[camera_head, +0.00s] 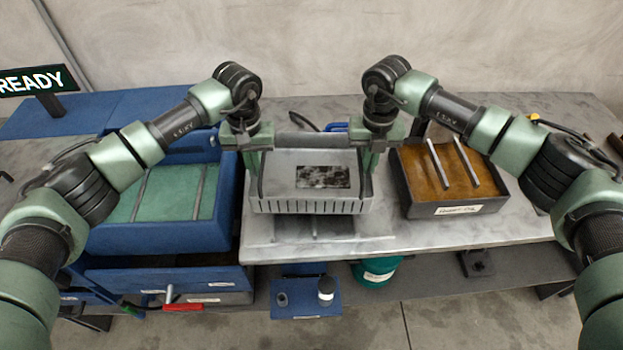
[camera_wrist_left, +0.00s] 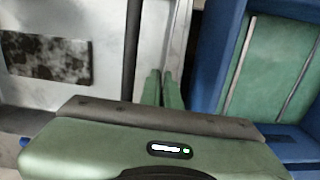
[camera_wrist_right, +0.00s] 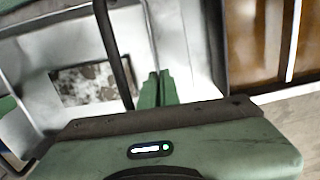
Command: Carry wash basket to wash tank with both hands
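The wash basket (camera_head: 312,207) is a pale grey, slotted box holding a dark mottled plate (camera_head: 323,177). It sits at the middle of the bench, apparently just above it; the gap is hard to judge. My left gripper (camera_head: 250,160) is at its left side and my right gripper (camera_head: 368,158) at its right side, both pointing down. In both wrist views the fingers are close together at the basket's sides, apparently closed on its handles; the contact is partly hidden. A blue tank (camera_head: 226,215) with a green inside, likely the wash tank, stands left of the basket.
A dark tray (camera_head: 408,205) with brown contents and two bars stands to the right. The bench (camera_head: 500,228) is clear at its front right. A READY sign (camera_head: 35,82) stands at the back left. A blue drawer unit (camera_head: 150,278) is below the tank.

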